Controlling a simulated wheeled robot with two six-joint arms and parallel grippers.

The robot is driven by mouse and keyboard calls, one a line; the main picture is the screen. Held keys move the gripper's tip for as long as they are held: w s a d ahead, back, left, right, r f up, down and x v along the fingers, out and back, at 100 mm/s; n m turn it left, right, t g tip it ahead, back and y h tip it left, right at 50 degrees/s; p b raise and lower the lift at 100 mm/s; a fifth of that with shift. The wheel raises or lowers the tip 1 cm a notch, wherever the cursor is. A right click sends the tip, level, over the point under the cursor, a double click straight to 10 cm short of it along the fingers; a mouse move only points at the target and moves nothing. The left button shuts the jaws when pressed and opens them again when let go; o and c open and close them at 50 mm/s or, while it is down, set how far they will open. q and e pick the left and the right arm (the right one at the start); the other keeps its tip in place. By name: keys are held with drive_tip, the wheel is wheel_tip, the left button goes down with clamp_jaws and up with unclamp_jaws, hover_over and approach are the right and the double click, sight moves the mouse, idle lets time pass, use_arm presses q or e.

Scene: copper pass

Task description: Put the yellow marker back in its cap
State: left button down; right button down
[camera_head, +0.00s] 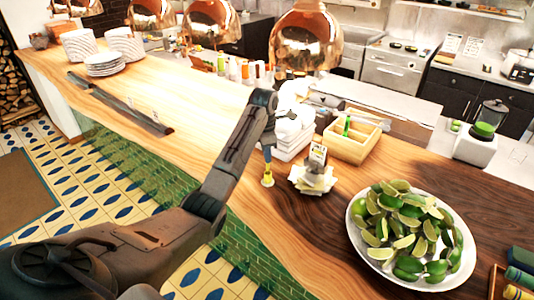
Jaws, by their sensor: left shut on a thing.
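The small yellow marker (268,174) shows upright below my left gripper (267,158), at the wooden counter's near edge, left of the paper slips. My left arm comes in from the lower left, rises to its bend and drops down to the gripper. The gripper is shut on the marker. The lower end of the yellow thing is close to the counter top; whether it touches, and whether the cap is there, is too small to tell. My right gripper is not in view.
A plate of limes (357,238) stands at the right. A wooden box (349,150), white folded cloths (291,137) and a paper stack (312,183) are close to the gripper. Copper lamps (308,40) hang above. The wooden counter (190,107) is mostly clear at left.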

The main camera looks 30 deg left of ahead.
use_arm(q)
drive_tip(key=shift+f, duration=0.25)
drive_tip(key=shift+f, duration=0.35)
drive_tip(key=shift+f, duration=0.3)
idle(0.5)
drive_tip(key=shift+f, duration=0.3)
drive_tip(key=shift+f, duration=0.4)
idle(0.3)
drive_tip(key=shift+f, duration=0.6)
idle(0.6)
drive_tip(key=c, duration=0.8)
unclamp_jaws()
drive_tip(key=shift+c, duration=0.2)
